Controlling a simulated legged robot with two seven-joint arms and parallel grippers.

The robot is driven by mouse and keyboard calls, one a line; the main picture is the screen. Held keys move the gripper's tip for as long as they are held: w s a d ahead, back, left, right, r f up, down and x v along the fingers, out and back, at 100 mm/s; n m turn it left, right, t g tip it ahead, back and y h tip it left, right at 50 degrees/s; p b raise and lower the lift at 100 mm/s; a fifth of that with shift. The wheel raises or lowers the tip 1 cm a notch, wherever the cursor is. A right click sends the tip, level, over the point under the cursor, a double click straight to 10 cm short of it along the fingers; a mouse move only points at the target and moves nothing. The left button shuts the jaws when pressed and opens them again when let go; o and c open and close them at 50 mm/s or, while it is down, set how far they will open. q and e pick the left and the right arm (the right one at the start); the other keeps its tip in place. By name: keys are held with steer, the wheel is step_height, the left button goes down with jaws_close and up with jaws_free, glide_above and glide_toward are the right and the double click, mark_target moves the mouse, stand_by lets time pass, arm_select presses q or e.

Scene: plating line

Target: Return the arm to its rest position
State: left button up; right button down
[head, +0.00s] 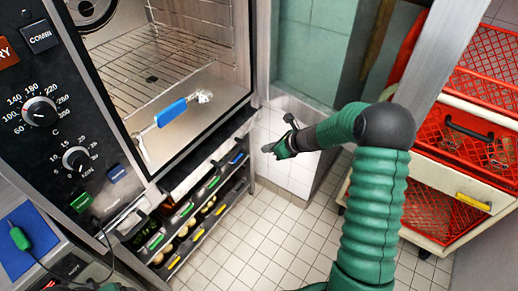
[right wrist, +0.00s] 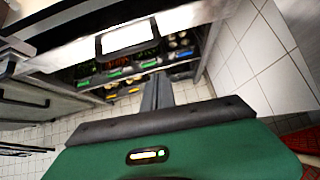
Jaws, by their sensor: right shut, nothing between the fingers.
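My right arm, green with a dark grey elbow, comes up from the bottom of the head view and bends left. My right gripper (head: 268,148) is out at its end, in front of the white tiled wall, apart from the oven and racks. In the right wrist view its grey fingers (right wrist: 157,92) are together with nothing between them.
Red crates (head: 480,150) on a cream cart stand right. Tiled floor (head: 270,240) between is clear.

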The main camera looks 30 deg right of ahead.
arm_select(q)
steer(key=r+p, duration=0.5)
steer(key=shift+w+a, duration=0.2)
steer(key=shift+w, duration=0.15)
arm_select(e)
steer(key=s+a+r+n+g+h, duration=0.1)
steer(key=s+a+r+n+g, duration=0.2)
steer(key=s+a+n, duration=0.6)
steer(key=s+a+r+n+g+h, duration=0.2)
steer(key=s+a+n, duration=0.8)
steer(key=n, duration=1.3)
steer(key=s+r+g, duration=0.1)
steer(key=s+r, duration=0.1)
steer(key=s, duration=0.1)
steer(key=shift+s+a+r, duration=0.15)
steer(key=shift+s+r, duration=0.05)
steer(key=shift+r, duration=0.05)
